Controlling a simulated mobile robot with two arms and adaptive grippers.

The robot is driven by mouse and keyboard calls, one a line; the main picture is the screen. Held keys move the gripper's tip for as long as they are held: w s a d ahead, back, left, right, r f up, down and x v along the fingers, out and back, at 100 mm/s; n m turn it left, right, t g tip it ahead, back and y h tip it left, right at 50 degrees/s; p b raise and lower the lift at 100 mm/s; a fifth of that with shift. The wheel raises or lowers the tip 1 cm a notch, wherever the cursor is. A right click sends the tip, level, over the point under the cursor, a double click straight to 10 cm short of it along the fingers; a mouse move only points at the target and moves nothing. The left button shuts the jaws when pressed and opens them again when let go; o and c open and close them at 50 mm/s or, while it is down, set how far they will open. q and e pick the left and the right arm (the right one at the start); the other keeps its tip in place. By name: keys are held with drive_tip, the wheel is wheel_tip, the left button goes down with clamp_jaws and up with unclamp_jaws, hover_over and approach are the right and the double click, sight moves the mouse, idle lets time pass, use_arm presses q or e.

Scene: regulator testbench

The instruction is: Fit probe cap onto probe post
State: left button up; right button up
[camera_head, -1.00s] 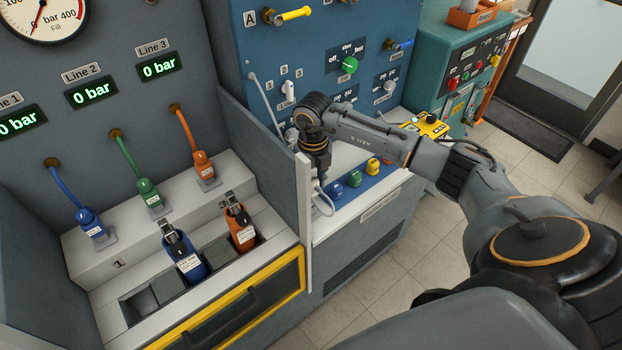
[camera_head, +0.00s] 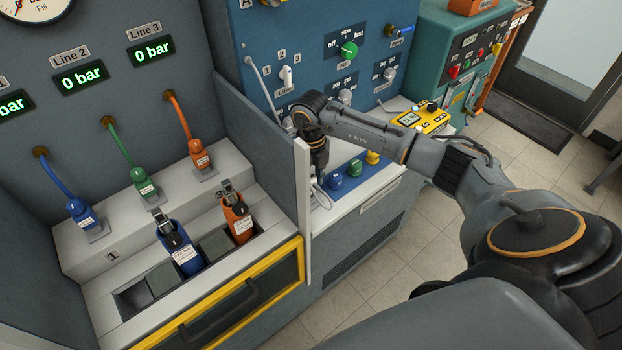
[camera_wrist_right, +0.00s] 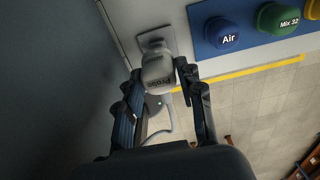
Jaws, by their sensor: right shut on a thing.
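The probe cap (camera_wrist_right: 158,70) is a light grey-white piece marked "Probe", with a thin pale cable trailing from it. In the right wrist view it sits between the two dark fingers of my right gripper (camera_wrist_right: 159,82), which is shut on it. A pale square base plate (camera_wrist_right: 154,40) shows just past the cap. The probe post itself is not visible, and I cannot tell whether the cap touches it. In the head view my right gripper (camera_head: 319,174) points down at the bench beside a grey partition, which partly hides the cap. My left gripper is not in view.
The partition (camera_head: 303,200) stands close to the left of my right gripper. Blue, green and yellow domed caps sit on a blue strip (camera_wrist_right: 248,45) to its right. A yellow handheld device (camera_head: 422,118) lies farther back.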

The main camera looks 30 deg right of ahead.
drive_tip(key=shift+f+b, duration=1.7)
drive_tip(key=shift+f, duration=0.2)
idle(1.1)
drive_tip(key=o, duration=1.3)
wheel_tip(320, 180, up, 12)
drive_tip(key=shift+r, duration=0.1)
